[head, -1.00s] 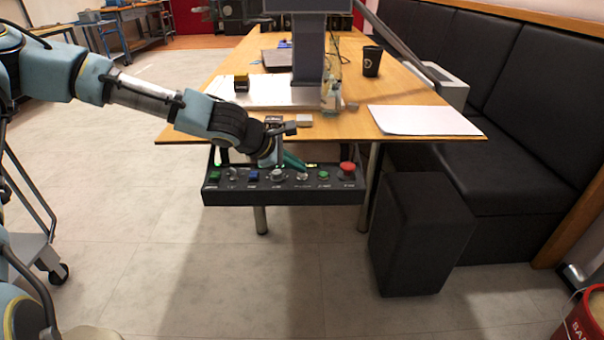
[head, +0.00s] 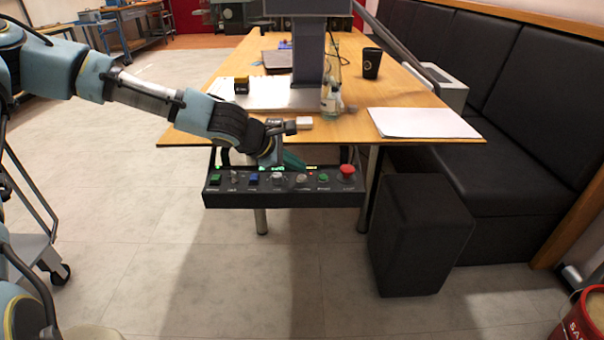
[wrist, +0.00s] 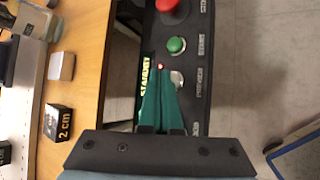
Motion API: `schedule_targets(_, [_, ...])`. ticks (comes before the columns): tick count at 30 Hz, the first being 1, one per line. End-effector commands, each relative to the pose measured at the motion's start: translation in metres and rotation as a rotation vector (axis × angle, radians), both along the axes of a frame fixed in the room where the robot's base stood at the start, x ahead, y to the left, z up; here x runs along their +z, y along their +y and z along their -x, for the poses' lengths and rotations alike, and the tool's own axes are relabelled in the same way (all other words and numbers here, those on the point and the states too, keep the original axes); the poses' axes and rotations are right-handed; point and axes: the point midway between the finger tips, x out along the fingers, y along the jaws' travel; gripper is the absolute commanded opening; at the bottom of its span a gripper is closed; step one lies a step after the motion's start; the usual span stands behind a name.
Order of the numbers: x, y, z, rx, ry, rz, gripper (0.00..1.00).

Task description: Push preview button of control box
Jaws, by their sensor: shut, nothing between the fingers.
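The control box (head: 285,198) is a dark panel mounted at the table's front edge, with a row of buttons and knobs. The preview button is a silver button (wrist: 177,78), labelled PREVIEW in the wrist view, between the green START button (wrist: 176,45) and a label partly hidden by my gripper. In the head view the preview button (head: 301,179) sits just below my fingertips. My gripper (wrist: 162,74) is shut, its green fingers empty. In the wrist view the tips lie just left of the preview button, beside a STANDBY display and a small red light. I cannot tell whether they touch the panel.
A red stop button (head: 347,171) is at the box's right end. Upright handles rise behind the panel. The table (head: 400,90) holds paper, a black cup (head: 371,62) and small blocks. A black stool (head: 420,235) stands to the right.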

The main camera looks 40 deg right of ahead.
Motion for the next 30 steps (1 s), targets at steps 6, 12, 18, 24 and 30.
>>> schedule_targets(6, [0.001,0.000,0.000,0.000,0.000,0.000,0.00])
schedule_targets(12, [0.016,0.000,0.000,-0.001,-0.002,-0.001,0.00])
schedule_targets(18, [0.036,0.000,0.000,0.001,-0.001,-0.001,0.00])
schedule_targets(24, [0.055,0.000,0.000,-0.001,-0.001,0.000,0.00])
schedule_targets(30, [0.060,0.000,0.000,0.000,0.000,0.000,0.00])
